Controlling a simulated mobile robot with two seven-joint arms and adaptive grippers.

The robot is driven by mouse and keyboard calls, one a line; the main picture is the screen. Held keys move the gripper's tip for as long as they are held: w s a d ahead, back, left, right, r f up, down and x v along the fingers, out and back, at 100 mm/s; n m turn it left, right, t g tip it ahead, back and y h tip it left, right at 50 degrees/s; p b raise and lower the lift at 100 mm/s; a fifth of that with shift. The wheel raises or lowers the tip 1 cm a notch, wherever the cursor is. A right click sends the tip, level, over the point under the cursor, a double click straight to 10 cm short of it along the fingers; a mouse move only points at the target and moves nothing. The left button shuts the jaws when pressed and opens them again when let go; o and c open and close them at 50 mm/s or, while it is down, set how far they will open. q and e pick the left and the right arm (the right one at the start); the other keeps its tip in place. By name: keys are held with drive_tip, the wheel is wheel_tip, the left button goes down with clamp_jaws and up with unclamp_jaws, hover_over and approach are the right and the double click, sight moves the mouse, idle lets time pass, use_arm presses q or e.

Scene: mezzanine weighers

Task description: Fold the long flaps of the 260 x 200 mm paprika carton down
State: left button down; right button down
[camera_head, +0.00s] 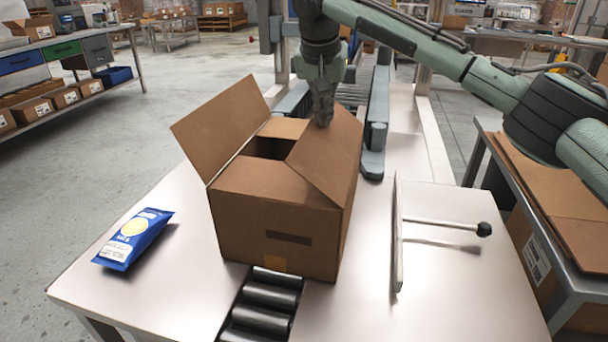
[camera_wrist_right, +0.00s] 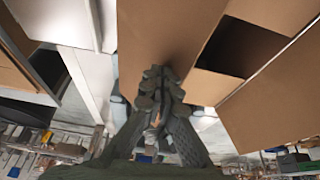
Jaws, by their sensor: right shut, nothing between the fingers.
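The paprika carton (camera_head: 265,222) stands on the roller strip of the metal table, its top partly open. Its left long flap (camera_head: 222,125) stands up and leans outward. Its right long flap (camera_head: 325,155) slopes inward over the opening, part way down. The short flaps look folded in, with a dark gap between them; this gap also shows in the right wrist view (camera_wrist_right: 240,48). My right gripper (camera_head: 323,115) is shut and empty, its fingertips at the right long flap, touching or very close to it. In the right wrist view the shut fingertips (camera_wrist_right: 160,82) are against the cardboard. My left gripper is out of view.
A blue and white packet (camera_head: 134,238) lies on the table left of the carton. An upright plate with a black-knobbed rod (camera_head: 440,223) stands to the right. Black rollers (camera_head: 265,305) run in front. Flat cardboard (camera_head: 560,190) lies on a stand at far right.

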sight(310, 133)
drive_tip(key=shift+w+a+f, duration=0.25)
drive_tip(key=shift+a+f, duration=0.5)
drive_tip(key=shift+a, duration=0.05)
drive_tip(key=shift+f, duration=0.1)
drive_tip(key=shift+w+a+f, duration=0.1)
drive_tip(key=shift+a+f, duration=0.25)
drive_tip(key=shift+f, duration=0.35)
drive_tip(key=shift+w+a+f, duration=0.1)
drive_tip(key=shift+a+f, duration=0.2)
drive_tip(key=shift+f, duration=0.5)
